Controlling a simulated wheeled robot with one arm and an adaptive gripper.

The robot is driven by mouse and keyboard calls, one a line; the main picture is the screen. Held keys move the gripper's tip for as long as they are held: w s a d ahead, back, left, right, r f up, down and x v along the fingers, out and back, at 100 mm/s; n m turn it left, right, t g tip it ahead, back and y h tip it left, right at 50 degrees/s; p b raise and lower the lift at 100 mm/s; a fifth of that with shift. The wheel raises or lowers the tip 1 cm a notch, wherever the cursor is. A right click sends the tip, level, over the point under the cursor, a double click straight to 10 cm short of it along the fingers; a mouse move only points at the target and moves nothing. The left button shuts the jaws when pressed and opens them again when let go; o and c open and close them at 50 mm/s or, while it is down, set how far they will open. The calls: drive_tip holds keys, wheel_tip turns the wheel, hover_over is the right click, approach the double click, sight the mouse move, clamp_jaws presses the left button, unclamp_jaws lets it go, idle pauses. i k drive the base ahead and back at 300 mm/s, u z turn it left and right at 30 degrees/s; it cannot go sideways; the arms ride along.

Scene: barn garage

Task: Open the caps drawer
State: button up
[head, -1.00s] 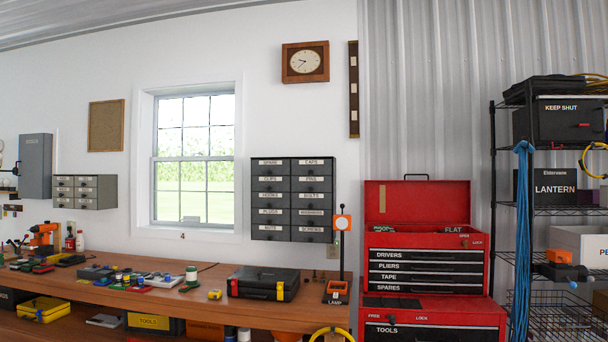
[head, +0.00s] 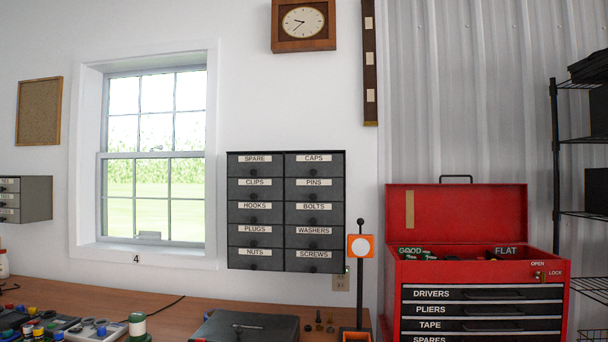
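The caps drawer (head: 314,168) is the top drawer of the right column in a dark grey wall cabinet (head: 286,272). Its white label reads CAPS, with a dark round knob below the label. It looks closed, its front level with the neighbouring drawers. The cabinet hangs on the white wall above the workbench, right of the window. Beside the caps drawer is SPARE, and below it is PINS. My gripper is not in view.
The wooden workbench (head: 185,302) runs below the cabinet, with a dark case (head: 245,328) on it. An orange-headed stand (head: 360,247) rises just right of the cabinet. A red tool chest (head: 456,215) with its lid up stands further right. The wall before the cabinet looks clear.

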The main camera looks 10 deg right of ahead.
sight(295, 165)
drive_tip(key=i, duration=0.9)
drive_tip(key=u, duration=1.35)
drive_tip(key=i, duration=1.8)
drive_tip(key=z, duration=1)
